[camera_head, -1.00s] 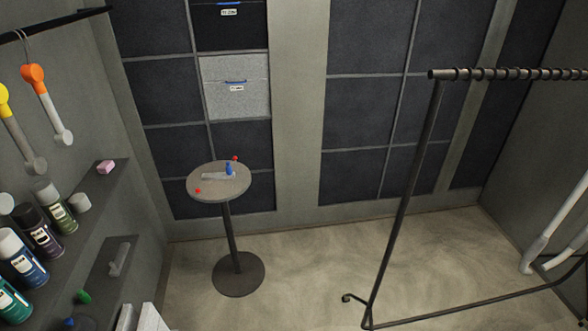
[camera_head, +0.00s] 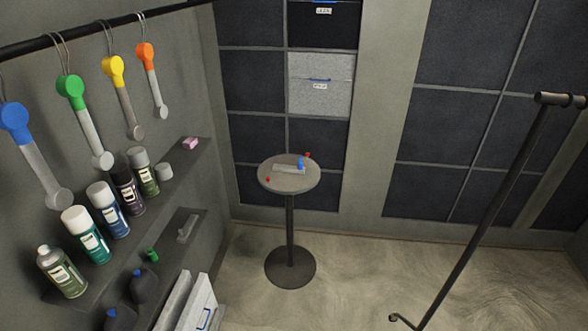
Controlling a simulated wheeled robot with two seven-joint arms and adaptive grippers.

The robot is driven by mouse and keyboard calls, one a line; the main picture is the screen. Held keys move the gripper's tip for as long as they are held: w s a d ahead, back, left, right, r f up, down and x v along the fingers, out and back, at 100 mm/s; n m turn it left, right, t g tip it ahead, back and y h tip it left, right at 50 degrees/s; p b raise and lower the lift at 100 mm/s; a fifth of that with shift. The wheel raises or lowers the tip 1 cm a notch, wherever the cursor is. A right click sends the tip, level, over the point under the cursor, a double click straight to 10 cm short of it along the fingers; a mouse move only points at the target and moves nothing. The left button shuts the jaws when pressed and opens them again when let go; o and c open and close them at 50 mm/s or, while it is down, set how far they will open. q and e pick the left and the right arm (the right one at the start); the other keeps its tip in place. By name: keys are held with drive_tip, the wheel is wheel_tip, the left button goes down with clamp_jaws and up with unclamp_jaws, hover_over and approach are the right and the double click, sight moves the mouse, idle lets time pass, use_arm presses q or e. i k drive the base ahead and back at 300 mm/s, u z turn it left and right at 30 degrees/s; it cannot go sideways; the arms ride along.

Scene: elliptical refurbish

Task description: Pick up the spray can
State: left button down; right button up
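Several spray cans stand upright in a row on a wall shelf at the left. The nearest is an olive-green can with a grey top (camera_head: 62,271). Beyond it stand a teal can with a white cap (camera_head: 86,235), a blue can with a white cap (camera_head: 108,210), a dark purple can with a black cap (camera_head: 127,188) and a green can with a grey cap (camera_head: 142,172). I cannot tell which one the task means. Neither of my grippers is in view.
Brushes with coloured heads, such as the blue one (camera_head: 36,155), hang from a black rail (camera_head: 100,31) above the shelf (camera_head: 120,238). A round table (camera_head: 270,176) with small items stands ahead. A black clothes rack (camera_head: 486,211) stands right. Floor between is clear.

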sight(56, 265)
drive_tip(key=u, duration=1.75)
